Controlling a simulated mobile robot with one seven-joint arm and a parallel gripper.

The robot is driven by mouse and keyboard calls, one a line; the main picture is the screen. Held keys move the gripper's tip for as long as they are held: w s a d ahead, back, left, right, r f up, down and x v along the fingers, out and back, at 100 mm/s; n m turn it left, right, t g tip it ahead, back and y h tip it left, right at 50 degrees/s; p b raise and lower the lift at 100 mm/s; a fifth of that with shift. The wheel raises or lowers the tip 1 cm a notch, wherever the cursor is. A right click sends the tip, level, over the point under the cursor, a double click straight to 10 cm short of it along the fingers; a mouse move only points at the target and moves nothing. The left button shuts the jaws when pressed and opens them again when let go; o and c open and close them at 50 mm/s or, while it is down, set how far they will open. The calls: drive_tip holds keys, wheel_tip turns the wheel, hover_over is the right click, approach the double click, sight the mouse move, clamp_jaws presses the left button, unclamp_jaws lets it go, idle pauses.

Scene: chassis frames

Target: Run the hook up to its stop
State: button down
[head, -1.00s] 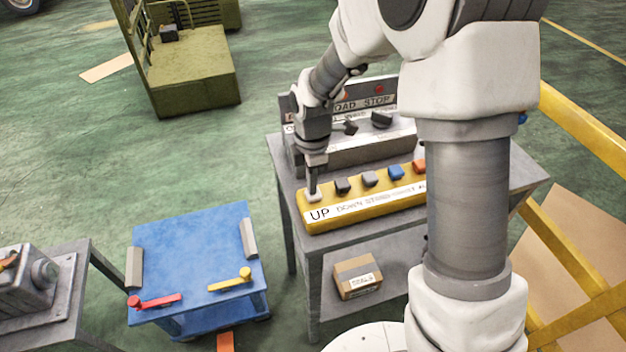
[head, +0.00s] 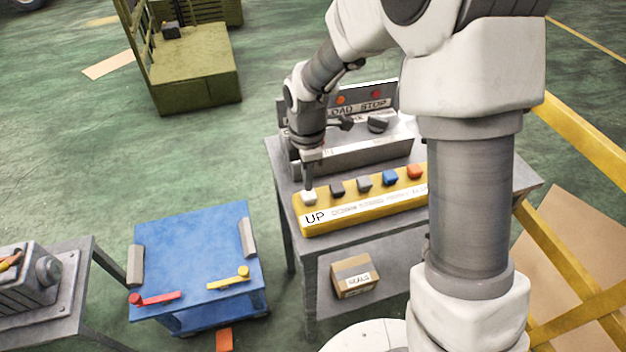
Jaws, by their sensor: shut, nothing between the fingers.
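A yellow control box (head: 345,216) lies on the grey table, with a row of buttons on top. The white button (head: 309,198) at its left end sits behind the label "UP". My gripper (head: 308,187) is shut and empty, pointing down at the white button's back edge. I cannot tell whether the tips touch it. Dark, grey, blue and orange buttons continue to the right; the box's right end is hidden behind my arm. The hook is not in view.
Behind the box stands a grey panel (head: 352,158) with dark knobs, an orange lamp (head: 340,100), a red lamp (head: 377,94) and a partly hidden "LOAD STOP" label. A blue cart (head: 190,255) stands left of the table. A yellow rail (head: 580,130) is at right.

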sight(308, 193)
wheel_tip(308, 193, up, 11)
drive_tip(key=shift+w+b, duration=0.15)
drive_tip(key=shift+b, duration=0.25)
drive_tip(key=shift+f, duration=0.15)
idle(0.4)
drive_tip(key=s+d+r+m+t, duration=0.2)
drive_tip(key=s+d+r+m, duration=0.5)
drive_tip(key=d+r+m, duration=0.15)
drive_tip(key=s+d+r+m+t, duration=0.1)
drive_tip(key=s+d+m, duration=0.1)
drive_tip(key=s+m, duration=0.4)
drive_tip(key=s+d+r+m+t, duration=0.1)
drive_tip(key=s+d+m+t, duration=0.1)
drive_tip(key=s+m, duration=0.4)
drive_tip(key=shift+s+d+r+m, duration=0.25)
drive_tip(key=shift+d+m, duration=0.1)
drive_tip(key=shift+d, duration=0.5)
drive_tip(key=shift+a, duration=0.2)
